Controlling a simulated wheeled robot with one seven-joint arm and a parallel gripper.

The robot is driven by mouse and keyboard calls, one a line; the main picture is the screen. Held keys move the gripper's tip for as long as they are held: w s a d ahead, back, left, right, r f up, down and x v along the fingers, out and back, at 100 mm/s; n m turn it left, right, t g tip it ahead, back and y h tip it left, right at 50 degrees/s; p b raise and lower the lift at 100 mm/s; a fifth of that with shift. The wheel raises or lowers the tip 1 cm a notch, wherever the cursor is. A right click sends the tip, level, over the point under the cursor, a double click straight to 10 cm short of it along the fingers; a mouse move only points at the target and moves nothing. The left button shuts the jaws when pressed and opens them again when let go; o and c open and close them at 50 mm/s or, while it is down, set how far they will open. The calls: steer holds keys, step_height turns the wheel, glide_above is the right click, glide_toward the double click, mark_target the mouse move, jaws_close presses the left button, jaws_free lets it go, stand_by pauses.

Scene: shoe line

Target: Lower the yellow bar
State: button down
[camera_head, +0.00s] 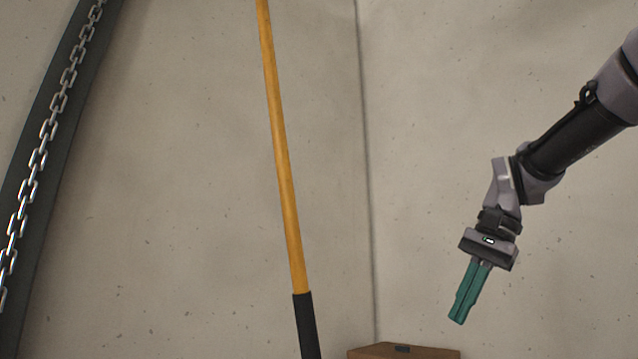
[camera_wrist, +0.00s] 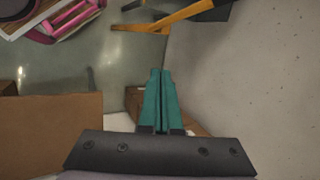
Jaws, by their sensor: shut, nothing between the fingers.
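The yellow bar (camera_head: 281,150) stands nearly upright in the head view, slightly tilted, with a black lower end (camera_head: 307,325). Its top and bottom run out of the picture. My gripper (camera_head: 459,318) hangs to the right of the bar, well apart from it, with its green fingers pointing down. The fingers are shut with nothing between them. In the wrist view my gripper (camera_wrist: 158,74) points toward the floor and wall. A yellow piece (camera_wrist: 180,15) shows beyond the fingertips; I cannot tell whether it is the same bar.
A dark curved band with a metal chain (camera_head: 46,130) runs down the left side of the head view. A brown box (camera_head: 370,352) stands at the bottom. Pale walls meet behind the bar. In the wrist view a pink-edged object (camera_wrist: 68,20) and a brown surface (camera_wrist: 50,130) lie left.

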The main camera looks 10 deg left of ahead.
steer(key=w+a+r+m+g+y, duration=0.1)
steer(key=w+a+r+g+y, duration=0.1)
steer(key=a+r+g, duration=0.45)
steer(key=w+a+r+m+g+y, duration=0.1)
steer(key=w+a+r+y, duration=0.15)
steer(key=r, duration=0.65)
steer(key=w+a+r+m+g+y, duration=0.1)
steer(key=w+a+r+g+y, duration=0.1)
steer(key=a+r+g, duration=0.45)
steer(key=s+a+f+t, duration=0.1)
steer(key=s+a+t, duration=0.1)
steer(key=s+a, duration=0.7)
steer(key=shift+a, duration=0.2)
